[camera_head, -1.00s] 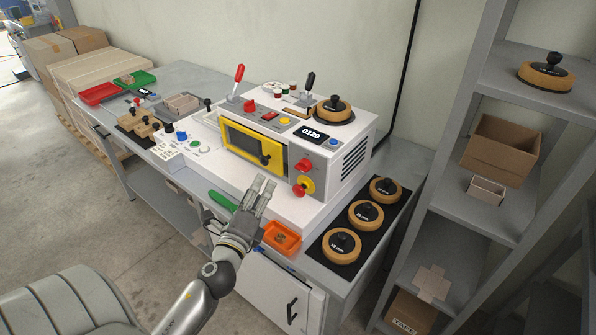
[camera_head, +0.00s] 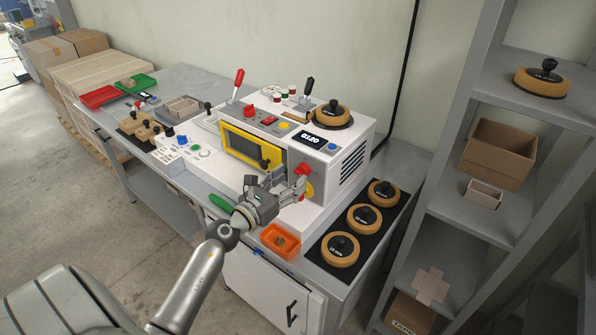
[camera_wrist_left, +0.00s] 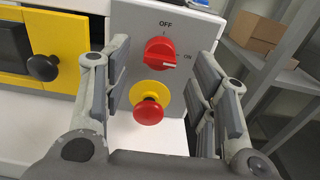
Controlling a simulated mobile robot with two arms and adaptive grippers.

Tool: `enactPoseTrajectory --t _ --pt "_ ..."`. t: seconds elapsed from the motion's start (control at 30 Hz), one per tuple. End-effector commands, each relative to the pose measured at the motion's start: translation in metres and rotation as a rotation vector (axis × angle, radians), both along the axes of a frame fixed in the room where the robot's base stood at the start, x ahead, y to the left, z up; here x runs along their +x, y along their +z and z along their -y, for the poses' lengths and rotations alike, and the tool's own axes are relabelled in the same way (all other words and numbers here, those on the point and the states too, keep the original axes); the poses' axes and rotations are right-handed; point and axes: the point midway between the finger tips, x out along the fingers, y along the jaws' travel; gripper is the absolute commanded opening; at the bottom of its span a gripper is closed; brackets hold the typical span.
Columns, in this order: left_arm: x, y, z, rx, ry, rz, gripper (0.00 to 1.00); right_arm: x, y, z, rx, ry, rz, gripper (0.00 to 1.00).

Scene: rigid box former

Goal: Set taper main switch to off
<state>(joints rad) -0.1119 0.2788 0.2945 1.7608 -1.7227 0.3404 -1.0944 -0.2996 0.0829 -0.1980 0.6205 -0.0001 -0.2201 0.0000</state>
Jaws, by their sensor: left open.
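The taper machine (camera_head: 310,150) is a white box with a yellow-framed window and a display reading 03.20. Its red main switch (camera_wrist_left: 161,54) is on the grey front panel, below the word OFF and left of the word ON; its white mark points right, toward ON. It also shows in the head view (camera_head: 303,169). A red emergency button (camera_wrist_left: 149,110) on a yellow disc sits below the switch. My left gripper (camera_head: 287,183) is in front of this panel. In the wrist view its open fingers (camera_wrist_left: 160,75) stand either side of the switch, apart from it. My right gripper is out of view.
A yellow window frame with a black knob (camera_wrist_left: 42,67) is left of the fingers. An orange tray (camera_head: 281,240) and several tape rolls (camera_head: 341,250) lie to the right on the bench. A grey shelf (camera_head: 470,205) stands further right.

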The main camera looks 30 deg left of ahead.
Motion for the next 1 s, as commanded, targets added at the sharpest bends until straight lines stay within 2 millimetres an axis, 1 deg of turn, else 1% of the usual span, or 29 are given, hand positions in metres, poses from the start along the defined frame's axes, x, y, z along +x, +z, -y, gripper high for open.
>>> enactPoseTrajectory --t 0.03,0.1,0.3,0.43,0.67,0.7,1.0 --pt "0.009 0.002 0.001 -0.002 0.000 0.002 0.53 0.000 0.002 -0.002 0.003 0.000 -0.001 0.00" --pt "0.018 0.002 0.002 -0.002 0.000 0.002 0.53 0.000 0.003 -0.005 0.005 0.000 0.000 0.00" --pt "0.036 0.000 0.003 -0.002 -0.001 0.001 0.53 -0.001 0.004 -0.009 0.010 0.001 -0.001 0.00" --pt "0.040 0.000 0.004 -0.001 -0.001 0.000 0.53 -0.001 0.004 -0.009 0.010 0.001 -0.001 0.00" --pt "0.041 0.000 0.004 -0.001 -0.001 0.000 0.53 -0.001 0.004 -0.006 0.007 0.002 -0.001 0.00" --pt "0.041 0.000 0.004 -0.001 -0.001 0.000 0.52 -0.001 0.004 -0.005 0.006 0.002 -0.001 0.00" --pt "0.041 0.000 0.004 -0.002 0.000 0.000 0.13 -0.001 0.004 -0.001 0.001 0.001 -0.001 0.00"
